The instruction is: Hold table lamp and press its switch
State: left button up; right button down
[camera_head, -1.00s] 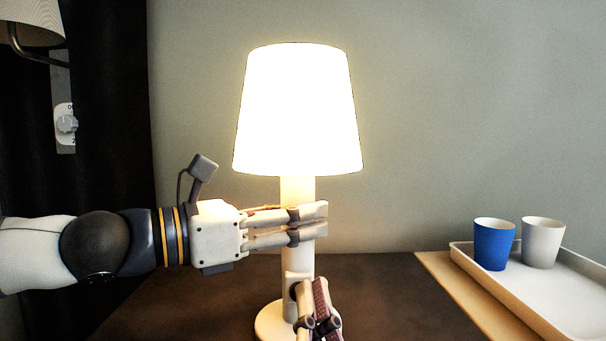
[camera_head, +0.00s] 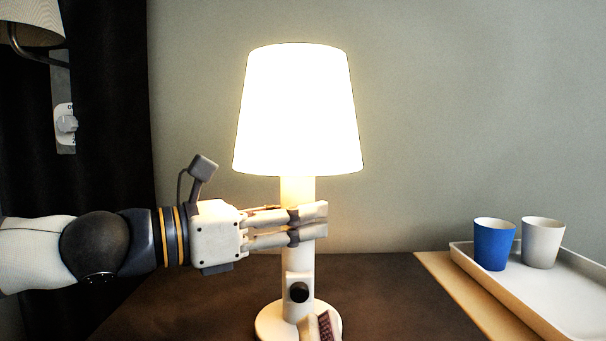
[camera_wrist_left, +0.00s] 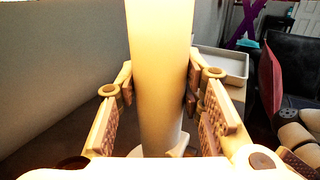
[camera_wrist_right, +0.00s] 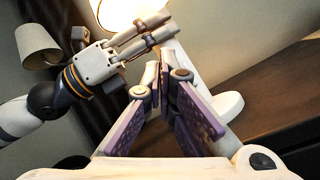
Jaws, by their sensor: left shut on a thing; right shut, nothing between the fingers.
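The table lamp (camera_head: 298,110) stands upright on the dark table, its shade glowing brightly. Its cylindrical stem also fills the middle of the left wrist view (camera_wrist_left: 160,75). A round black switch (camera_head: 299,292) sits on a small plate low on the stem, above the round white base (camera_head: 268,321). My left gripper (camera_head: 308,222) is shut around the stem below the shade. My right gripper (camera_head: 322,328) is at the bottom edge of the head view, in front of the base and below the switch. Its fingers are together and empty in the right wrist view (camera_wrist_right: 165,75).
A white tray (camera_head: 560,303) at the right holds a blue cup (camera_head: 493,244) and a white cup (camera_head: 542,242). A wall lamp (camera_head: 32,22) and a dial switch (camera_head: 66,124) are at the left. The dark table (camera_head: 400,300) between lamp and tray is clear.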

pick_arm(q)
jog(key=o, duration=1.2)
jog(key=shift+o, duration=0.2)
